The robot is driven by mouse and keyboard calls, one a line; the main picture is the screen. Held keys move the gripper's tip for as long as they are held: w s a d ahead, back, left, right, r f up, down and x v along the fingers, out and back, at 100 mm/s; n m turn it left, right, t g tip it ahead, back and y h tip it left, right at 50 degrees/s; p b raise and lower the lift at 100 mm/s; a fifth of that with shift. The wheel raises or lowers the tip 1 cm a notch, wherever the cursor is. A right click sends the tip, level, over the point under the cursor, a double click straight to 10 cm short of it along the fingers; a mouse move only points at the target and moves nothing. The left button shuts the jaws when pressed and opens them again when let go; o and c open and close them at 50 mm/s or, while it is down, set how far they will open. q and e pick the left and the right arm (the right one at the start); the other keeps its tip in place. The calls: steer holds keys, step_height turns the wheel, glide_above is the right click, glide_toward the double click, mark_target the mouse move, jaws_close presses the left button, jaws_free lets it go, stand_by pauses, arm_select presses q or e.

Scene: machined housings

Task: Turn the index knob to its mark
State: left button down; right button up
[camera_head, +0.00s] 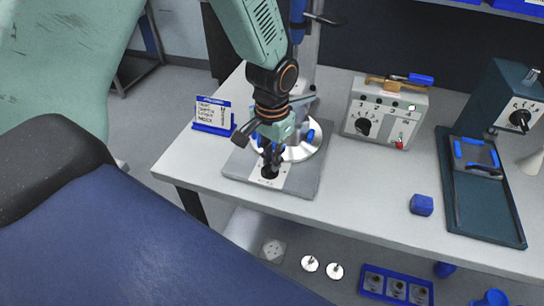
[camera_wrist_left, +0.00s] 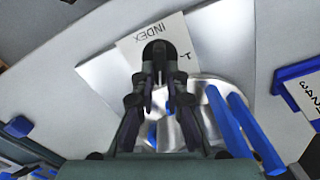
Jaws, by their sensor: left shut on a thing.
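The index knob (camera_head: 270,171) is black and sits on a white label on a grey base plate (camera_head: 313,170) at the table's left end. It also shows in the left wrist view as a dark round knob (camera_wrist_left: 158,50) beside the printed word INDEX. My left gripper (camera_head: 269,161) comes down from above and is shut on the knob. In the left wrist view its two fingers (camera_wrist_left: 160,78) reach the knob and hide part of it. The knob's pointer and its mark are too hidden to read. My right gripper shows in neither view.
A silver disc with blue parts (camera_head: 302,148) stands right behind the gripper. A sign (camera_head: 212,113) stands at left, a control box (camera_head: 384,110) at right. A blue block (camera_head: 421,205) and dark tray (camera_head: 485,205) lie further right. The front middle of the table is clear.

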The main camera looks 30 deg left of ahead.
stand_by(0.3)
arm_select(q)
steer(key=m+p, duration=0.2)
steer(key=shift+r+p, duration=0.15)
steer(key=shift+p, duration=0.15)
steer(key=shift+d+m+p, duration=0.1)
steer(key=shift+m+p, duration=0.6)
steer(key=shift+m, duration=0.2)
steer(key=m+p, duration=0.2)
steer(key=m, duration=0.1)
steer(key=shift+s+d, duration=0.1)
steer(key=shift+m+p, duration=0.4)
steer(key=shift+m, duration=0.5)
steer(key=shift+f, duration=0.2)
steer(key=shift+s, duration=0.1)
steer(key=c, duration=1.4)
jaws_free()
steer(key=shift+d, duration=0.15)
